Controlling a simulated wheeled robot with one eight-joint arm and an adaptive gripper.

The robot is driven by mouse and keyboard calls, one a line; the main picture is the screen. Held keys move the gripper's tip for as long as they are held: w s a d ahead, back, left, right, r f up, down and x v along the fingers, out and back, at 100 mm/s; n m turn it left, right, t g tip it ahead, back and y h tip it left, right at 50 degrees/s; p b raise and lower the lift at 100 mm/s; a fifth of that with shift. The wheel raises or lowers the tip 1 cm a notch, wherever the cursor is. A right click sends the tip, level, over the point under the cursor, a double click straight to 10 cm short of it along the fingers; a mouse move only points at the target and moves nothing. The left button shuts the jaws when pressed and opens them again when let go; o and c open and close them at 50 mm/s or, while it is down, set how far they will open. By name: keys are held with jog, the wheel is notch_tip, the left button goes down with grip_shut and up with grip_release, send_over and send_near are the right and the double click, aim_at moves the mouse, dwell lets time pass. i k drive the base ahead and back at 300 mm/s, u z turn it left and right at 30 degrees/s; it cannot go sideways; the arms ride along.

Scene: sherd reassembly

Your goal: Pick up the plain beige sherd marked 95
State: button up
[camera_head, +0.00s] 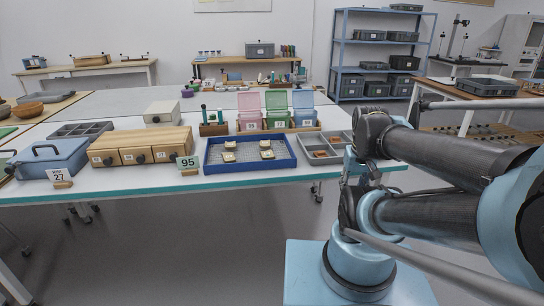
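A card marked 95 (187,162) stands near the front edge of the table, before the wooden drawer box. No number can be read on any sherd from here, so I cannot tell which one is the plain beige sherd. Several small cream or beige pieces lie apart in a blue tray (252,166) to the right of the card. One is at the tray's front left (229,157), another at its right (267,154). My arm is folded at the right of the view, beside the table. My gripper's fingers cannot be made out.
A grey compartment tray (337,157) with an orange-brown piece (320,154) stands right of the blue tray. Pink, green and blue bins (277,108) stand behind. The wooden drawer box (140,148) and a blue case (50,160) with card 27 (59,175) are left.

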aim_at(267, 155)
jog(key=u, duration=1.35)
jog(key=k, duration=1.4)
jog(key=z, duration=0.35)
jog(key=i, duration=1)
jog(key=u, duration=0.05)
